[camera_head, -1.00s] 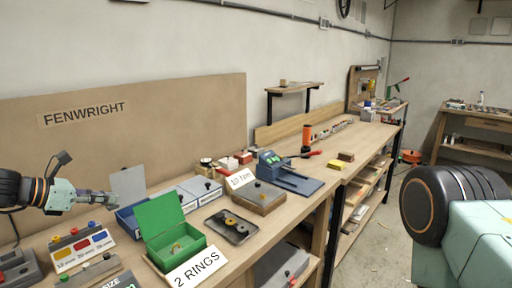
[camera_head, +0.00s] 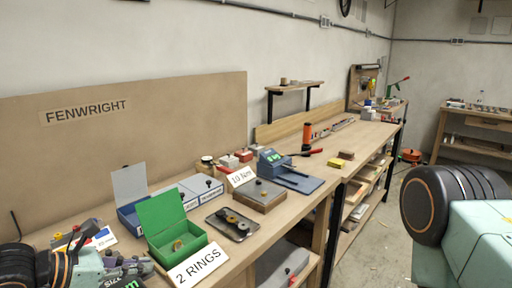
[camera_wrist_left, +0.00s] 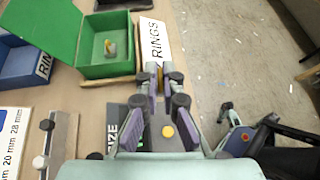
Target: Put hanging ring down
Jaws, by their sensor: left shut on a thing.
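My left gripper (camera_head: 146,266) is low at the front left of the bench; in the left wrist view its fingertips (camera_wrist_left: 160,76) are closed on a small yellowish ring (camera_wrist_left: 159,72), mostly hidden between them. They are over the bench's front edge, beside the "2 RINGS" label. The open green box (camera_head: 170,246) stands just beyond, lid up, with one or more brass-coloured rings (camera_head: 178,245) inside. The box also shows in the left wrist view (camera_wrist_left: 83,38). My right gripper is out of view.
The white "2 RINGS" label (camera_head: 198,267) is in front of the green box. A dark tray (camera_head: 243,231) with small round pieces lies right of it. A blue box (camera_head: 128,218) stands behind. A "SIZE" block (camera_wrist_left: 113,125) is near my left gripper.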

